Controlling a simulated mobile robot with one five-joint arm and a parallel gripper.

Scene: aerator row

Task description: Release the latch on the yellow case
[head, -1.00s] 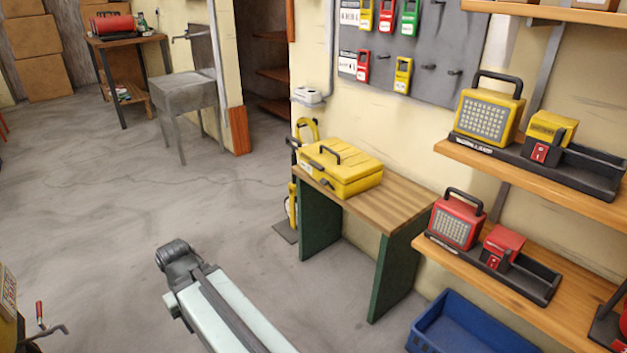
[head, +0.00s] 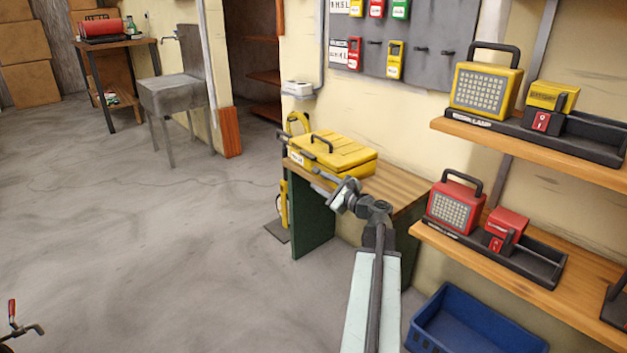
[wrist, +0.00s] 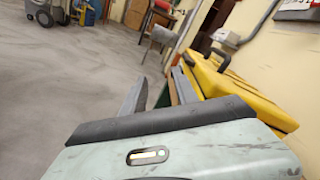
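The yellow case (head: 345,152) sits closed on the wooden-topped bench (head: 405,187), its dark handle (head: 321,141) on the lid. In the wrist view the case (wrist: 225,88) fills the right side, tilted in the picture. My gripper (head: 322,180) is in front of the case's front face, near its left part. In the wrist view my gripper (wrist: 158,88) shows two fingers apart with nothing between them; the right finger is close beside the case. I cannot tell whether it touches. The latch is not clearly visible; my gripper covers part of the front face.
Shelves with a yellow lamp (head: 486,88) and a red lamp (head: 454,208) stand at the right. A blue crate (head: 470,325) is on the floor below them. A yellow upright tool (head: 283,203) stands left of the bench.

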